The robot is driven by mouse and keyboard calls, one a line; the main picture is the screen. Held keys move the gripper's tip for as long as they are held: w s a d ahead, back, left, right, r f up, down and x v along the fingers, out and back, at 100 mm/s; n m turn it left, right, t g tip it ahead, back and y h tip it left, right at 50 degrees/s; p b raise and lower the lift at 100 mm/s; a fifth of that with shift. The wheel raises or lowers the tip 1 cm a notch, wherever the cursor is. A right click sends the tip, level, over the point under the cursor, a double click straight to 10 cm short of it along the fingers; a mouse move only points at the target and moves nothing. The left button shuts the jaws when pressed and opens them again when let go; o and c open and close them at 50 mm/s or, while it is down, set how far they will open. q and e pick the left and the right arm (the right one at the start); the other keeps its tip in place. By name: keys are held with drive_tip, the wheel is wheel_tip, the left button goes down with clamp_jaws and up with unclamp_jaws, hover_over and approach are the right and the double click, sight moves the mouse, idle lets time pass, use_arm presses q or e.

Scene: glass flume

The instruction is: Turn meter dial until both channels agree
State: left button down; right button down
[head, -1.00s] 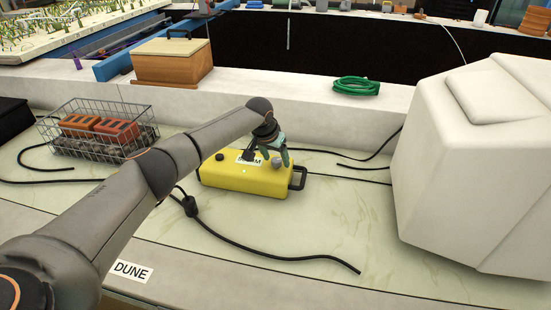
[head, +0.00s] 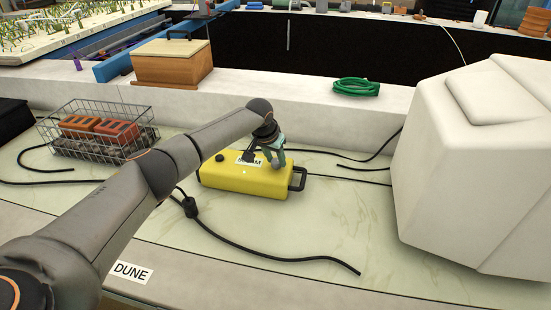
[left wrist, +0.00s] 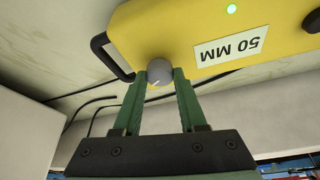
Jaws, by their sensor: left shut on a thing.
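The yellow meter box (head: 235,180) lies on the pale bench in the middle of the head view. In the left wrist view the yellow box (left wrist: 190,25) shows a white "50 MM" label (left wrist: 230,46) and a lit green lamp (left wrist: 231,9). My left gripper (head: 272,160) is over the right end of the box. In the left wrist view the left gripper (left wrist: 159,84) has its green fingers shut on the grey dial (left wrist: 159,72), which carries a pale pointer mark. No channel reading is legible. My right gripper is not in view.
Black cables (head: 275,254) lie across the bench in front of and beside the box. A wire basket with orange blocks (head: 100,129) stands at left. A large white block (head: 470,170) stands at right. A green hose coil (head: 356,87) rests on the ledge behind.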

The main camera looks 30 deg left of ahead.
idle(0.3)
use_arm(q)
drive_tip(key=shift+m, duration=0.5)
drive_tip(key=shift+m+h, duration=0.5)
drive_tip(key=shift+m, duration=0.1)
drive_tip(key=shift+a+f+m+h+b, duration=0.1)
drive_tip(key=shift+m+h+b, duration=0.45)
drive_tip(key=shift+m, duration=0.65)
drive_tip(key=shift+m+b, duration=0.4)
drive_tip(key=shift+m+g, duration=0.3)
